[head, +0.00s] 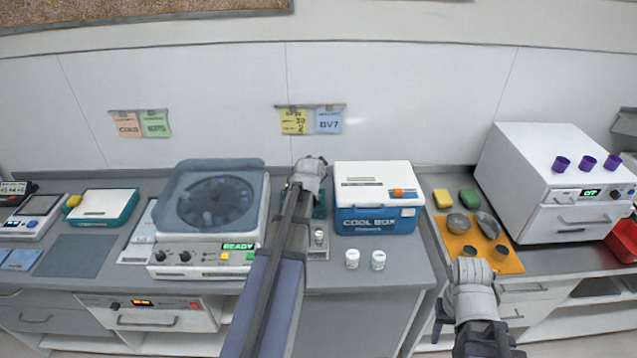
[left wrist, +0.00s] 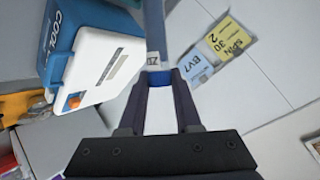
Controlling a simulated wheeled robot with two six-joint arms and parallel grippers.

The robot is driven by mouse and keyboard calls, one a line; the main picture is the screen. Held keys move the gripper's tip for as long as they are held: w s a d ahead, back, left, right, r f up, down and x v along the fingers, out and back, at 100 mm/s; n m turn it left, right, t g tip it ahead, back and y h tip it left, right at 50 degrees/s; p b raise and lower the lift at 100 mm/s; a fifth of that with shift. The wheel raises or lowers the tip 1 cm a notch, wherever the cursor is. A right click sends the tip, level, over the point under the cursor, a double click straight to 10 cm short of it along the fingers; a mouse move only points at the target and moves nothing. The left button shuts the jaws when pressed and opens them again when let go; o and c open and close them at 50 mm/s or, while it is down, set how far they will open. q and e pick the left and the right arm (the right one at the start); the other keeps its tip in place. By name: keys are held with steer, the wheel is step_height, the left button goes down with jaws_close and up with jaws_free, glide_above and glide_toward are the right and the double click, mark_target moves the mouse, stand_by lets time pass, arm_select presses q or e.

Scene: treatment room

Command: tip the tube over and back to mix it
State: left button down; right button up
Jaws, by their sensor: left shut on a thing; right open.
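My left gripper (head: 309,168) is raised in front of the back wall, just left of the cool box, in the head view. In the left wrist view its two fingers (left wrist: 159,78) are shut on the tube (left wrist: 154,30), at a blue part between the tips. The tube is a narrow bluish length with a white label, and it runs beyond the fingertips to the top edge. In the head view I cannot make out the tube behind the gripper and arm. My right gripper (head: 473,270) is open and empty by the front edge of the orange mat.
The cool box (head: 376,219) stands close right of my left gripper, the centrifuge (head: 205,245) to its left. Two white-capped vials (head: 352,259) stand in front. The orange mat (head: 511,264) holds metal bowls. Notes (head: 329,121) hang on the wall behind.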

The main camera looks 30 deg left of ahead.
arm_select(q)
steer(key=shift+a+f+n+t+h+b, duration=0.1)
steer(key=shift+f+n+t+h+b, duration=0.1)
steer(key=shift+n+t+h+b, duration=0.5)
steer(key=shift+f+n+t+h+b, duration=0.1)
steer(key=shift+n+t+h+b, duration=0.4)
steer(key=shift+n+h+b, duration=0.3)
steer(key=shift+n+t+h+b, duration=0.3)
steer(key=shift+n+b, duration=0.1)
steer(key=shift+b, duration=0.05)
steer(key=shift+r, duration=0.3)
